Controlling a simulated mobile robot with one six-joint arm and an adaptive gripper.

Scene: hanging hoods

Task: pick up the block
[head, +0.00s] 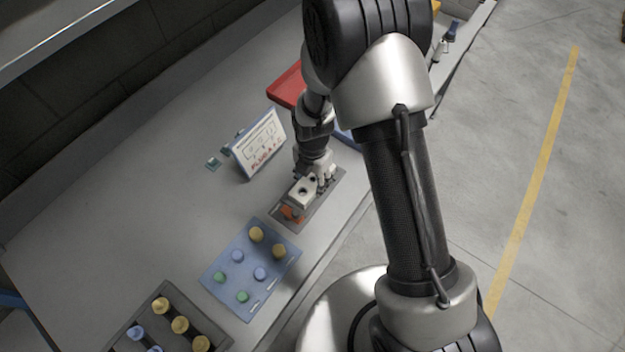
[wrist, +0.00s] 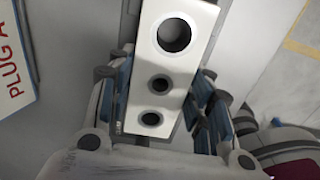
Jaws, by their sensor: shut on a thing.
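The white block (wrist: 183,62), with one large hole and two smaller ones in its face, fills the middle of the wrist view. My gripper (wrist: 160,98) is shut on it, with blue-padded fingers along both sides. In the head view the block (head: 303,192) shows over a grey tray (head: 317,211), with my gripper (head: 320,177) at its upper right end. I cannot tell whether the block touches the tray. Part of the block's far side is hidden by the fingers.
A blue board (head: 232,288) with coloured pegs and a dark peg tray (head: 125,340) lie towards the lower left. A sign (head: 257,146) and a red bin (head: 287,86) stand behind. The table's left side is clear.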

